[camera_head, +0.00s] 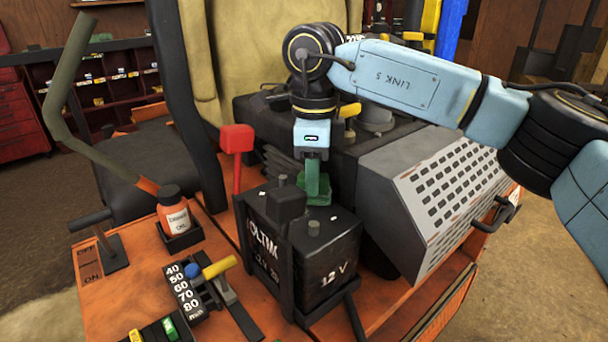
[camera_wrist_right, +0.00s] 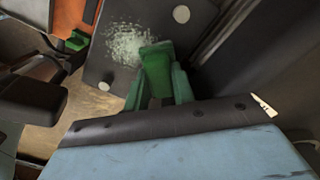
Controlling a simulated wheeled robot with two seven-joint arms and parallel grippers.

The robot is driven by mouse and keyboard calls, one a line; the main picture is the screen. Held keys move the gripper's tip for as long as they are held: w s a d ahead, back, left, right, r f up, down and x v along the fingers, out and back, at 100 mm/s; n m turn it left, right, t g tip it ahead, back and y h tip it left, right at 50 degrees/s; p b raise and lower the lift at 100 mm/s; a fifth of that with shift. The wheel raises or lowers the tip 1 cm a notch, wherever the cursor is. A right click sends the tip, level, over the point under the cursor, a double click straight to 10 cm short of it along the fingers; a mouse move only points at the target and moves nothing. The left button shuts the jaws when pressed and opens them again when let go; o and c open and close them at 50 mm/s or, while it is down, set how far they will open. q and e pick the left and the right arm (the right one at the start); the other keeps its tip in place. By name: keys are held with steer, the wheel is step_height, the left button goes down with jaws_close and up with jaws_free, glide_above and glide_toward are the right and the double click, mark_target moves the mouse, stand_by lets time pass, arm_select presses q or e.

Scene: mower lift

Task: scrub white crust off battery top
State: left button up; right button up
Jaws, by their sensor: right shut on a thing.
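The black 12 V battery (camera_head: 335,245) stands upright in a frame on the orange deck. Its dark top also shows in the wrist view (camera_wrist_right: 100,70), with a patch of white crust (camera_wrist_right: 125,42) on it. My right gripper (camera_head: 312,160) points down above the battery's far side and is shut on a green scrubbing tool (camera_head: 318,190). In the wrist view the tool's green end (camera_wrist_right: 157,60) lies at the edge of the crust; I cannot tell whether it presses on it. In the head view the crust is not clearly visible. My left gripper is not in view.
A red paddle on a post (camera_head: 237,140) stands left of the battery. The engine's perforated grey cover (camera_head: 440,190) is close on the right. A yellow-handled lever (camera_head: 220,267) and an orange bottle (camera_head: 174,212) stand on the deck to the left.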

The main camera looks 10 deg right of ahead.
steer(key=shift+w+d, duration=0.15)
steer(key=shift+d, duration=0.05)
steer(key=shift+s+a+f, duration=0.15)
steer(key=shift+s+a, duration=0.25)
steer(key=shift+a, duration=0.15)
steer(key=shift+s+a, duration=0.8)
steer(key=shift+a, duration=0.35)
steer(key=shift+s+a+b, duration=0.2)
steer(key=shift+s+a, duration=0.35)
steer(key=shift+a, duration=0.3)
steer(key=shift+s+a+b, duration=0.15)
steer(key=shift+s+a, duration=0.4)
steer(key=shift+a, duration=0.25)
step_height(320, 180, up, 6)
steer(key=p, duration=0.4)
steer(key=shift+w+r, duration=0.1)
steer(key=shift+r, duration=0.15)
steer(key=shift+r+p, duration=1.05)
steer(key=shift+r, duration=0.4)
